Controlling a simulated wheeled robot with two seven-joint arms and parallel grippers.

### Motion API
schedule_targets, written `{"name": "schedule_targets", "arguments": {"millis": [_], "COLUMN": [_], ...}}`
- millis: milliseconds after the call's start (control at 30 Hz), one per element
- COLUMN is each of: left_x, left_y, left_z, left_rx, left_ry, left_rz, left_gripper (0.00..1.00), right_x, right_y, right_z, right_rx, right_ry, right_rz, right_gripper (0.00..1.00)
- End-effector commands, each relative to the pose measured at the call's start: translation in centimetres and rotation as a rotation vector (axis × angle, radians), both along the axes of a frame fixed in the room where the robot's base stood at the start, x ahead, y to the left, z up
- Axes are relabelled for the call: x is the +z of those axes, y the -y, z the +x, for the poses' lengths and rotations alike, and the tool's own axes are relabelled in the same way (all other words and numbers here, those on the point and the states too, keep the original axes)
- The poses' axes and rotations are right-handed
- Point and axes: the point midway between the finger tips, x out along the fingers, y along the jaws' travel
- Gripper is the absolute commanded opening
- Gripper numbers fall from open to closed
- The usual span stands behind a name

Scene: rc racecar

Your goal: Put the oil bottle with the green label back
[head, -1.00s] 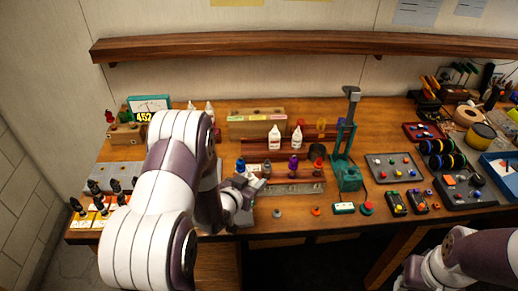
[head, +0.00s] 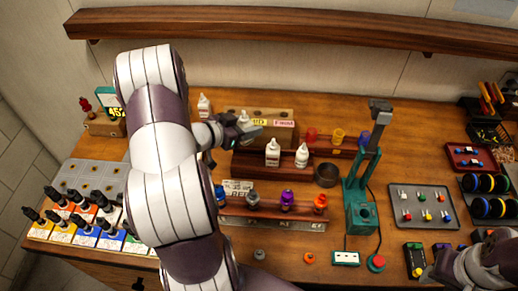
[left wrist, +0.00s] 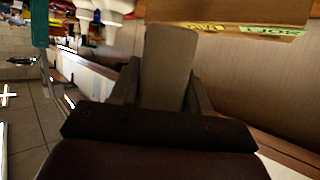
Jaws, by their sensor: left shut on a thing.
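My left gripper (head: 240,132) is shut and reaches to the front of a wooden block (head: 278,113) at the back of the bench. A white bottle tip (head: 243,117) shows at its fingers; the bottle's label is hidden. In the left wrist view the gripper (left wrist: 168,70) fills the middle and the held thing is not clear. The block carries yellow (head: 257,122) and pink (head: 283,123) labels; the wrist view shows a green label (left wrist: 270,31) on it. Two white bottles (head: 272,153) (head: 302,156) stand on a red-brown stand. My right gripper (head: 440,272) is at the lower right, its fingers unclear.
Another white bottle (head: 204,105) stands at the back left. A green press (head: 361,205) stands right of the stand. A rail with colored-capped items (head: 275,222) lies in front. Black-capped bottles (head: 72,215) crowd the left. A shelf (head: 260,22) runs above.

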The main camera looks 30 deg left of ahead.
Motion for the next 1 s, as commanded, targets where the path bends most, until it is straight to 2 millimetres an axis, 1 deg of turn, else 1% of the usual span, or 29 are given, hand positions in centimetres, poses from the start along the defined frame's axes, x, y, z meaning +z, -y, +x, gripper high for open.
{"name": "schedule_targets", "arguments": {"millis": [33, 100, 267, 333, 433, 500, 733, 867, 900, 933, 967, 1000], "left_x": [-1.3, -2.8, -5.5, -7.0, -8.6, -9.2, -9.3, -9.7, -9.6, -9.5, -9.5, -9.5], "left_y": [0.0, 0.0, 0.1, 0.1, 0.0, 0.0, 0.0, 0.0, 0.0, 0.0, 0.0, 0.0], "left_z": [-0.1, -0.1, -0.1, -0.2, -0.1, -0.1, -0.1, -0.1, -0.1, -0.1, -0.1, -0.1], "left_rx": [0.001, 0.001, 0.001, 0.000, 0.000, 0.001, 0.000, 0.000, 0.000, 0.000, 0.000, 0.000], "left_ry": [-0.005, -0.006, -0.003, -0.005, -0.002, -0.001, -0.001, -0.001, -0.001, -0.001, -0.001, -0.001], "left_rz": [-0.005, -0.005, -0.004, -0.004, -0.003, -0.001, -0.001, -0.001, -0.001, -0.001, -0.001, -0.001], "left_gripper": [0.16, 0.16, 0.16, 0.16, 0.16, 0.16, 0.16, 0.16, 0.60, 0.69, 0.72, 0.72], "right_x": [0.0, 0.2, 0.4, 0.5, 0.6, 0.6, 0.6, 0.2, 0.4, 0.4, 0.4, 0.4], "right_y": [0.0, 0.0, 0.0, 0.0, 0.0, 0.0, 0.0, 0.0, 0.0, 0.0, 0.0, 0.0], "right_z": [0.0, 0.0, 0.0, 0.0, 0.0, 0.0, 0.0, 0.0, 0.0, 0.0, 0.0, 0.0], "right_rx": [0.000, 0.000, 0.000, 0.000, 0.000, 0.000, 0.000, 0.000, 0.000, 0.000, 0.000, 0.000], "right_ry": [0.000, 0.000, 0.000, 0.000, 0.000, 0.000, 0.000, 0.000, 0.000, 0.000, 0.000, 0.000], "right_rz": [0.000, 0.000, 0.000, 0.000, 0.000, 0.000, 0.000, 0.000, 0.000, 0.000, 0.000, 0.000], "right_gripper": [0.43, 0.43, 0.43, 0.43, 0.43, 0.43, 0.43, 0.43, 0.43, 0.43, 0.43, 0.43]}}
